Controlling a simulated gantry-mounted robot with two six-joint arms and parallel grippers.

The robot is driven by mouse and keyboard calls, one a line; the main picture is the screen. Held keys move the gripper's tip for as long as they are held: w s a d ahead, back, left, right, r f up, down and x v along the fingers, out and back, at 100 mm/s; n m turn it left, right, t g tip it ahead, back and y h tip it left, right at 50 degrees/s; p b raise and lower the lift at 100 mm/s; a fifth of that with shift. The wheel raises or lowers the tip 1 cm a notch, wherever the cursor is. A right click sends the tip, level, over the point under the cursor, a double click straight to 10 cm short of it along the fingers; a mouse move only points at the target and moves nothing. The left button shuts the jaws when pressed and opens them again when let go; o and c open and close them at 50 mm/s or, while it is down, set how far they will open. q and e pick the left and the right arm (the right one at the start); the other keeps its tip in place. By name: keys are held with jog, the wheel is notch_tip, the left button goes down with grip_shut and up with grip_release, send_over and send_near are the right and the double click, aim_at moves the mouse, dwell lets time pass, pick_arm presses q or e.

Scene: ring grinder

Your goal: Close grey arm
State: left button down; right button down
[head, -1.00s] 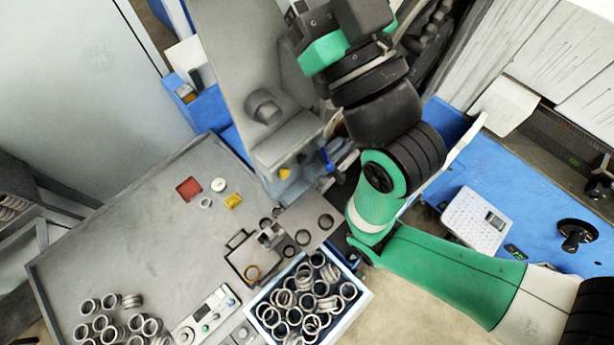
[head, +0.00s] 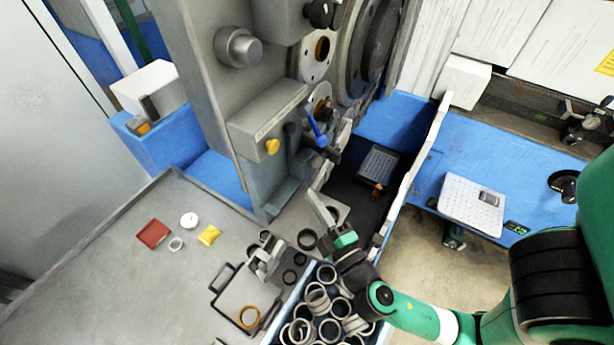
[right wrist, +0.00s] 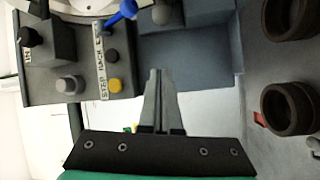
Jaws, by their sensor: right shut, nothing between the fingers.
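The grey grinding machine (head: 285,115) stands upright behind the table. A blue-handled lever (head: 317,132) is on its front, beside a round spindle plate (head: 322,105). The lever also shows at the top of the right wrist view (right wrist: 122,14). I cannot clearly single out the grey arm among the machine's grey parts. My right gripper (head: 316,200) is below and in front of the lever, apart from it, with its fingers pointing up toward the machine. In the right wrist view, its fingers (right wrist: 160,72) are together and empty. My left gripper is out of view.
A blue bin of metal rings (head: 325,305) sits below my right gripper. A grey fixture (head: 248,295) and small red (head: 153,233) and yellow (head: 209,235) pieces are on the table. A yellow knob (head: 272,146) sticks out left of the lever. The table's left side is clear.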

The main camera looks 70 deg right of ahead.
jog(key=p+x, duration=0.3)
jog(key=x, duration=0.7)
jog(key=shift+s+d+f, duration=0.3)
jog(key=shift+s+d, duration=0.2)
jog(key=shift+s, duration=0.3)
jog(key=shift+s+d+f, duration=0.25)
jog(key=shift+s+d, duration=0.25)
jog(key=shift+s, duration=0.3)
jog(key=shift+w, duration=0.1)
